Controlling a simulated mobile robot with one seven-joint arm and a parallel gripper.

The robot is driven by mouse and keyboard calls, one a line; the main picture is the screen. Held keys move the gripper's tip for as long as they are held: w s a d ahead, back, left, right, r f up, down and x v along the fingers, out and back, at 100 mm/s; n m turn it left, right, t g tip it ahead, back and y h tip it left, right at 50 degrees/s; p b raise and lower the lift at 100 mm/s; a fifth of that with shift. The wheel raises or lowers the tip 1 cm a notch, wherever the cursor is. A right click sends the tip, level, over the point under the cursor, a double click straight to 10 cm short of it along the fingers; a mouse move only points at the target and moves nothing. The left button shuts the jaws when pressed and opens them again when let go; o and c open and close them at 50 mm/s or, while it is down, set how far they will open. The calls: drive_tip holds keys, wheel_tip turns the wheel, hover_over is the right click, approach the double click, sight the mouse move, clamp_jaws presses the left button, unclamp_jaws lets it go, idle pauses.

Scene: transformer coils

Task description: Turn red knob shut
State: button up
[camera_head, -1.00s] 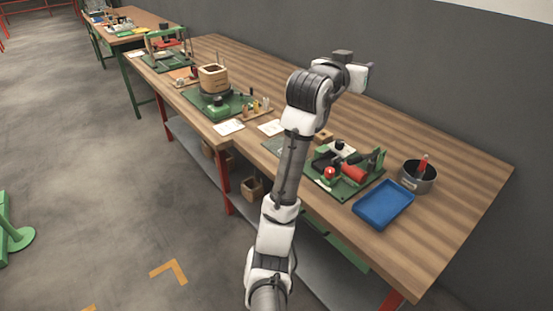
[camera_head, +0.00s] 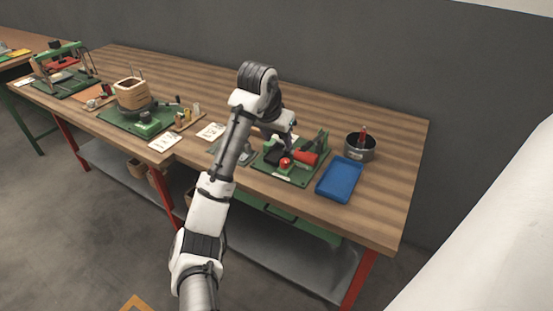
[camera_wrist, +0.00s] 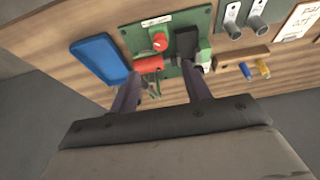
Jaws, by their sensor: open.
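A round red knob (camera_head: 285,162) sits near the front edge of a green base plate (camera_head: 297,180) on the workbench. It also shows in the wrist view (camera_wrist: 159,41). A red cylinder (camera_head: 306,157) lies beside it on the same plate, and a black block sits on its other side. My gripper (camera_wrist: 158,84) is open and empty. In the wrist view its two dark fingers point toward the plate, with the red cylinder between their tips and the knob beyond. In the head view the gripper is over the rear of the plate, partly hidden by my arm.
A blue tray (camera_head: 340,179) and a round metal pot (camera_head: 359,147) with a red-handled item stand to the right of the plate. Another green fixture with a wooden coil former (camera_head: 131,94) stands to the left. White cards lie between. The bench's right end is bare.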

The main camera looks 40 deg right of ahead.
sight(285, 161)
drive_tip(key=p+x, duration=0.1)
drive_tip(key=x, duration=1)
drive_tip(key=shift+d+f, duration=0.15)
drive_tip(key=shift+f, duration=0.05)
drive_tip(key=shift+c, duration=0.3)
drive_tip(key=c, duration=0.9)
